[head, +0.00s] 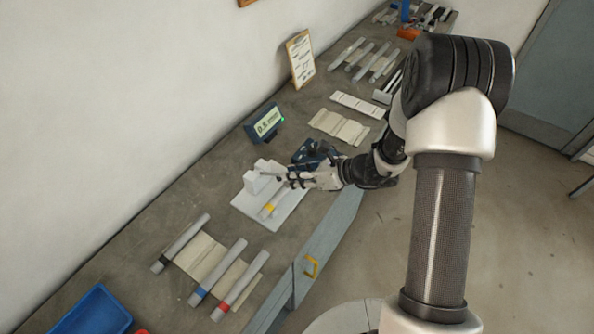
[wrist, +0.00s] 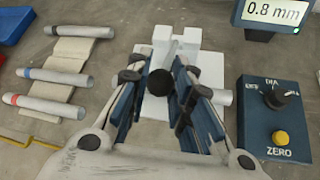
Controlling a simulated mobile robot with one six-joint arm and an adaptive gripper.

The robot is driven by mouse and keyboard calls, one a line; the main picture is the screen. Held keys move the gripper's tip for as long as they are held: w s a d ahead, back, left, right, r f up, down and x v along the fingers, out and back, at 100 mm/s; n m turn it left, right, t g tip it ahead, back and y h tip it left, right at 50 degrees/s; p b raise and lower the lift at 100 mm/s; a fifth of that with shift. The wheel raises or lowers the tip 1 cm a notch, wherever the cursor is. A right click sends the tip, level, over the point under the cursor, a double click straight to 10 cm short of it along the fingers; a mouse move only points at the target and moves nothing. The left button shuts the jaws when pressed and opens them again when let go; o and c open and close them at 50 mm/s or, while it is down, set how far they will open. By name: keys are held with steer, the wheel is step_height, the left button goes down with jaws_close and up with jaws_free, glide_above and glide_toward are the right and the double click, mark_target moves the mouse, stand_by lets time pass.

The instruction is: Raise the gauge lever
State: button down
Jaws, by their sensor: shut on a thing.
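The gauge is a white block on a white base plate (head: 250,208); the block (wrist: 208,65) also shows in the wrist view. Its lever ends in a round black knob (wrist: 161,82). My gripper (wrist: 163,76) is shut on the lever at this knob, with a finger on each side. In the head view my gripper (head: 284,180) is over the plate, beside the block. A grey tube with a yellow band (head: 268,209) lies on the plate. The gauge display (wrist: 272,12) reads 0.8 mm. The fingers hide much of the lever.
A dark blue control box (wrist: 257,118) with a dial and a yellow ZERO button (wrist: 280,138) stands right of the gauge in the wrist view. Grey tubes with colored bands (head: 218,272) lie on a cream rack. A blue tray (head: 95,312) is at the near left.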

steer(key=w+a+r+h+p, duration=0.1)
steer(key=p, duration=0.2)
steer(key=a+r+g+h+p, duration=0.1)
steer(key=r+p, duration=0.1)
steer(key=w+a+r+g+h+p, duration=0.1)
steer(key=r+p, duration=0.1)
steer(key=p, duration=0.1)
steer(key=shift+w+a+r+p, duration=0.1)
steer(key=shift+w+a+p, duration=0.15)
steer(key=shift+w+p, duration=0.05)
steer(key=shift+w+a+r+p, duration=0.4)
steer(key=shift+w+a, duration=0.15)
steer(key=shift+a, duration=0.15)
steer(key=shift+w+a+r+p, duration=0.25)
steer(key=shift+w+a+p, duration=0.1)
steer(key=shift+w+a, duration=0.25)
steer(key=shift+w+a+r+p, duration=0.4)
steer(key=shift+w+a, duration=0.1)
steer(key=shift+a, duration=0.25)
steer(key=c, duration=1.5)
jaws_free()
steer(key=shift+a+f, duration=0.1)
steer(key=shift+c, duration=0.2)
steer(key=shift+o, duration=0.7)
steer(key=v, duration=1.2)
